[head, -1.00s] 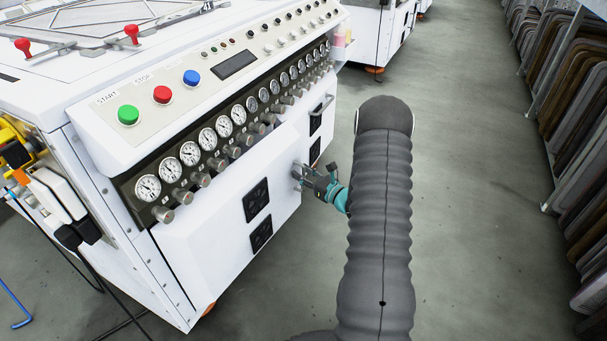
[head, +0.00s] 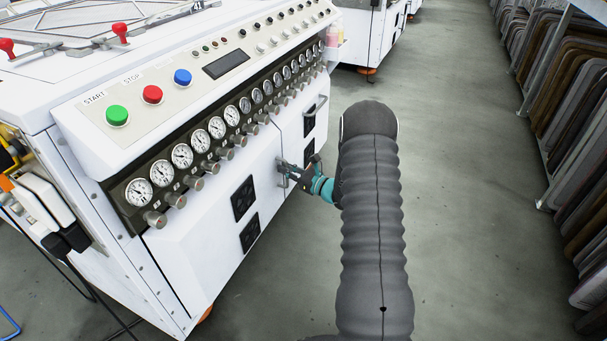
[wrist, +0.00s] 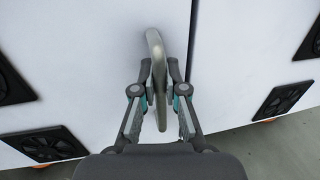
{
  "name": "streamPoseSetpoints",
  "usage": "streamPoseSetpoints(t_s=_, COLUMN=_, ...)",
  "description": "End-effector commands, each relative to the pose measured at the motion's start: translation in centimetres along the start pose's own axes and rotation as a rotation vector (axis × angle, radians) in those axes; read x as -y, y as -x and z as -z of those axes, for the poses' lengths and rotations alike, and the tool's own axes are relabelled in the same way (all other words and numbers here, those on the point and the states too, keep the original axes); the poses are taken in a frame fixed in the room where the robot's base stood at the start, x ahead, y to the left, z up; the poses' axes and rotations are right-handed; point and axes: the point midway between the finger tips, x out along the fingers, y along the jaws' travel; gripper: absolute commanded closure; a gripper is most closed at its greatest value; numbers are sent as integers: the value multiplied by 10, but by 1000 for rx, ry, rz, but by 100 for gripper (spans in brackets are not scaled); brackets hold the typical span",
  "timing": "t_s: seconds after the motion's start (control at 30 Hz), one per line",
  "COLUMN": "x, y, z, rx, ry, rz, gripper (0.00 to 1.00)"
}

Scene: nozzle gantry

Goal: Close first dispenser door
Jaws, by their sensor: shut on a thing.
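The dispenser door (head: 215,215) is a white front panel with two black vents, below the row of gauges. In the wrist view the door (wrist: 85,60) looks about level with the neighbouring door (wrist: 245,65), with a thin seam between them. I cannot tell whether it is fully closed. A grey metal handle (wrist: 153,42) stands upright beside the seam on the left door. My gripper (wrist: 160,90) is shut on this handle, a finger on each side. In the head view my gripper (head: 288,172) is at the door's right edge, and it partly hides the handle.
A second handle (head: 316,107) is on the door farther along. Gauges and knobs (head: 215,130) line the machine above the doors. Racks of stacked panels (head: 570,130) stand at the right. The grey floor (head: 460,200) between is clear.

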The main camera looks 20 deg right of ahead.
Motion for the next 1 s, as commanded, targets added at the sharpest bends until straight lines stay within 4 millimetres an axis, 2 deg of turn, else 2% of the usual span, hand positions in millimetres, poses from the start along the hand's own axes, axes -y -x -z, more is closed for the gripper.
streamPoseSetpoints(t_s=0.1, x=-4, y=-11, z=0, rx=-2, ry=2, rz=-17, gripper=100)
streamPoseSetpoints(t_s=0.37, x=-7, y=-15, z=-2, rx=-1, ry=3, rz=-22, gripper=100)
streamPoseSetpoints(t_s=0.4, x=-7, y=-15, z=-2, rx=0, ry=4, rz=-22, gripper=82)
streamPoseSetpoints(t_s=0.47, x=-7, y=-15, z=-2, rx=0, ry=4, rz=-22, gripper=67)
streamPoseSetpoints(t_s=0.5, x=-7, y=-14, z=-2, rx=0, ry=4, rz=-22, gripper=63)
streamPoseSetpoints(t_s=1.0, x=-1, y=-5, z=-1, rx=-2, ry=2, rz=-12, gripper=63)
